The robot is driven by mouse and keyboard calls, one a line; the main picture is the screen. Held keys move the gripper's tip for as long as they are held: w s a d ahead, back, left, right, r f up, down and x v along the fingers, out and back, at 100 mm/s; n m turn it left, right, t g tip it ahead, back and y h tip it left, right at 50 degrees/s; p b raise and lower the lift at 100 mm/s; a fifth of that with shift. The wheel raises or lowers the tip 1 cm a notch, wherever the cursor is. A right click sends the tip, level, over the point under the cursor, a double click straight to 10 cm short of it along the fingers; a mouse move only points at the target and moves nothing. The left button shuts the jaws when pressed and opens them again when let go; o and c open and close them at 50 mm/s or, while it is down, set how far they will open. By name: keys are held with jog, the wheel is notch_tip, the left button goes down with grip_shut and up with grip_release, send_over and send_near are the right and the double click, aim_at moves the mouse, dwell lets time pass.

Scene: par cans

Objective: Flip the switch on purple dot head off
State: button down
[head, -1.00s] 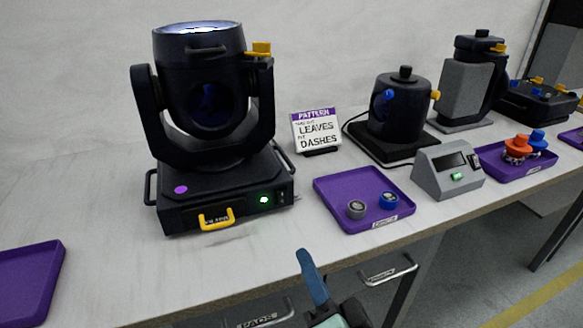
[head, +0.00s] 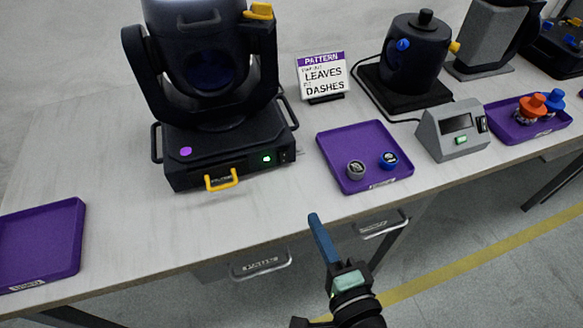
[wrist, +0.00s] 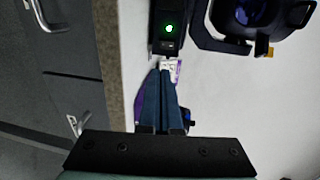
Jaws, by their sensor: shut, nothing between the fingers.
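The purple dot head is a black moving-head light on the table, with a purple dot (head: 186,151) on its base (head: 225,150) and a yellow handle (head: 221,180) in front. A green light (head: 267,158) glows on the base's front. The small dark switch (head: 284,156) is just right of it; its position is too small to tell. The wrist view shows the green light (wrist: 169,28) and the switch (wrist: 168,45) beyond my fingertips. My gripper (head: 315,217) is shut and empty, in front of the table edge, right of and apart from the base. Its blue fingers (wrist: 166,75) are together.
A purple tray (head: 340,137) with a grey and a blue knob lies right of the head, before a pattern sign (head: 323,78). A grey box (head: 452,145) stands farther right. Another tray (head: 40,235) lies left. Drawer handles (head: 262,266) stick out below the edge.

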aim_at(287, 162)
jog(key=x, duration=1.4)
jog(key=shift+f+b, duration=0.15)
jog(key=shift+b, duration=0.15)
jog(key=shift+w+a+f+t+b, duration=0.1)
jog(key=shift+w+f+t+b, duration=0.15)
jog(key=shift+b, duration=0.75)
jog(key=shift+r+p, duration=0.3)
jog(key=shift+r, duration=0.1)
jog(key=v, duration=1.3)
